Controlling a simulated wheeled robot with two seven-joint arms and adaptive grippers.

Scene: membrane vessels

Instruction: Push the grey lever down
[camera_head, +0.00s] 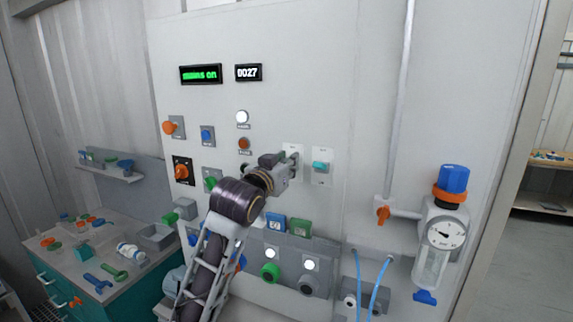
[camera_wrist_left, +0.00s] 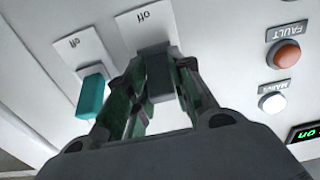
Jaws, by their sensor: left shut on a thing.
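The grey lever (camera_wrist_left: 154,68) is on a white plate (camera_wrist_left: 148,24) marked "off", which appears upside down in the left wrist view. My left gripper (camera_wrist_left: 156,82) has its green-dark fingers on both sides of the lever and is shut on it. In the head view my left gripper (camera_head: 290,164) reaches the panel at the lever's plate and hides most of the lever. I cannot tell the lever's exact angle. My right gripper is in neither view.
A teal lever (camera_head: 320,166) on a similar plate is just right of my gripper. The white lamp (camera_head: 242,117) and orange fault button (camera_head: 244,143) are to the left. A pressure gauge (camera_head: 446,234) stands farther right. A lit display (camera_head: 201,75) is above.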

